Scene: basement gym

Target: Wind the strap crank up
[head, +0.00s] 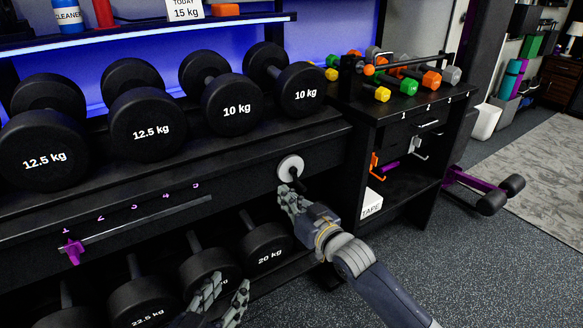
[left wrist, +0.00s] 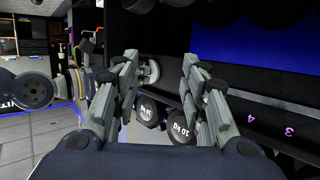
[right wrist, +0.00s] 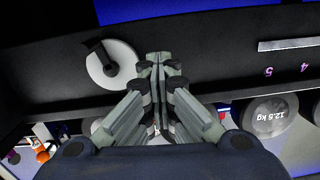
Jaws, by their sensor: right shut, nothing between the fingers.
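The strap crank is a white disc (head: 290,168) with a black handle, on the dark front rail of the dumbbell rack. In the right wrist view, the disc (right wrist: 122,66) and its black handle (right wrist: 100,52) are left of the fingers. My right gripper (head: 287,196) is shut and empty, just below the crank in the head view; contact with the handle cannot be seen. My left gripper (head: 226,288) is open and empty, low in front of the lower dumbbells. The left wrist view shows its spread fingers (left wrist: 157,62), with a white disc (left wrist: 151,72) beyond them.
Heavy dumbbells (head: 232,103) line the upper shelf, with more (head: 264,246) below. A purple slider (head: 73,251) sits near 1 on a numbered rail. A dark cabinet (head: 425,180) with small coloured dumbbells stands to the right. The speckled floor (head: 450,260) at right is open.

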